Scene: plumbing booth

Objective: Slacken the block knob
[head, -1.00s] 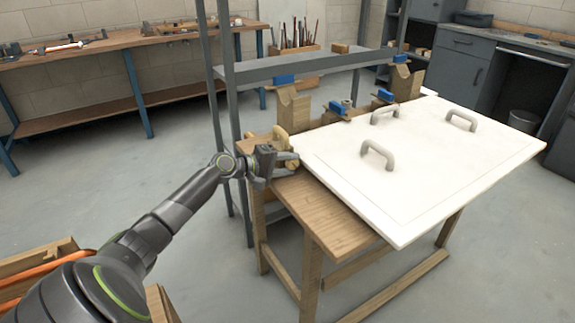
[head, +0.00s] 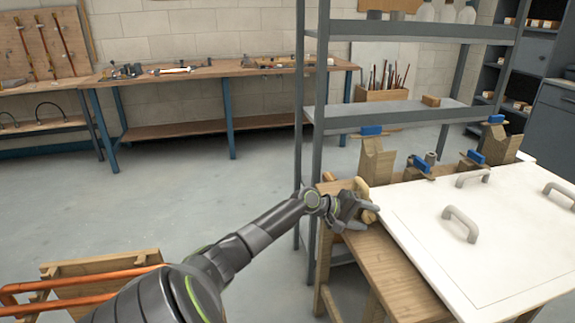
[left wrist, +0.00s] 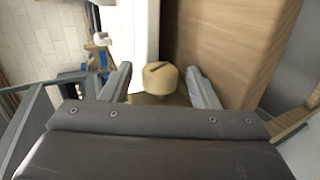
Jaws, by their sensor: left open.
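The block knob (left wrist: 159,80) is a pale wooden round knob with a dark slot-like mark on its face, in the middle of the left wrist view. My left gripper (left wrist: 160,76) is open, with one finger on each side of the knob and a visible gap on both sides. In the head view my left gripper (head: 367,211) is at the left end of the wooden bench (head: 395,268), beside the white panel. The knob is mostly hidden there by the fingers. My right gripper is not in view.
The white panel (head: 490,245) with grey handles lies on the bench. Wooden blocks with blue clamps (head: 372,131) stand along its back edge. A grey shelf frame (head: 318,150) rises close behind my left gripper. Open floor (head: 190,195) lies to the left.

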